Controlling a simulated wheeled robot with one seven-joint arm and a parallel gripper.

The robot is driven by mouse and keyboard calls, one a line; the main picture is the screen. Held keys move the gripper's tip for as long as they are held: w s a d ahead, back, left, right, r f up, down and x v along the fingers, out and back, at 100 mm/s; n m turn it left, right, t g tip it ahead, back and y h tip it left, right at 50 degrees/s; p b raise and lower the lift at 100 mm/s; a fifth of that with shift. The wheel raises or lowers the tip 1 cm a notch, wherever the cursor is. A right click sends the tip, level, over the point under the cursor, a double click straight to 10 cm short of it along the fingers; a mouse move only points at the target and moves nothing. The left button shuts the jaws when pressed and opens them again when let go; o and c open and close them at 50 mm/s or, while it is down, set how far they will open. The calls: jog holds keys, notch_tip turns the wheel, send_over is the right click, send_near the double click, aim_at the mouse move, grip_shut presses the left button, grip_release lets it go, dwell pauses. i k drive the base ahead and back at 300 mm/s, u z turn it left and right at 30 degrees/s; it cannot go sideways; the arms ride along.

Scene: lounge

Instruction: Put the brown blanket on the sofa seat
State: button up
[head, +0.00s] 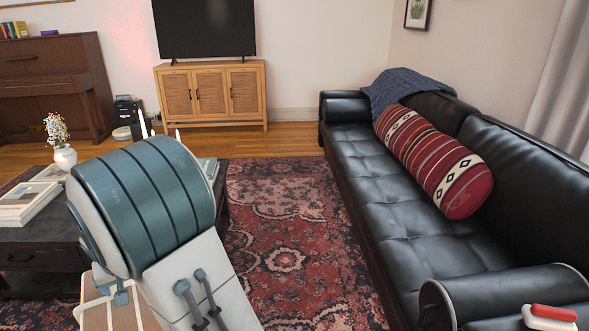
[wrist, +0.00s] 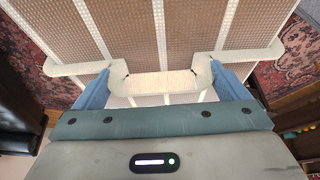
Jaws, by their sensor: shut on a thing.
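The brown blanket (wrist: 130,30), a woven brown cloth with white stripes, fills the top of the wrist view. My gripper (wrist: 162,76) is shut on its near edge, with blue fingers at both sides. In the head view my arm hides most of the blanket; a light tan, striped part (head: 124,316) shows at the bottom left, left of the sofa and apart from it. The black leather sofa (head: 487,243) runs along the right. Its tufted seat (head: 385,200) is bare in front of a red striped bolster (head: 436,162).
A dark blue-grey throw (head: 402,87) lies over the sofa's far corner. The near sofa arm (head: 505,292) rises at the bottom right. A dark coffee table (head: 40,247) with books and a vase (head: 64,156) stands at the left. The patterned rug (head: 290,240) between is clear.

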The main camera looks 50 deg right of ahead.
aim_at(425, 244)
jog(key=z, duration=1.6)
jog(key=i, duration=3.3)
jog(key=z, duration=2.45)
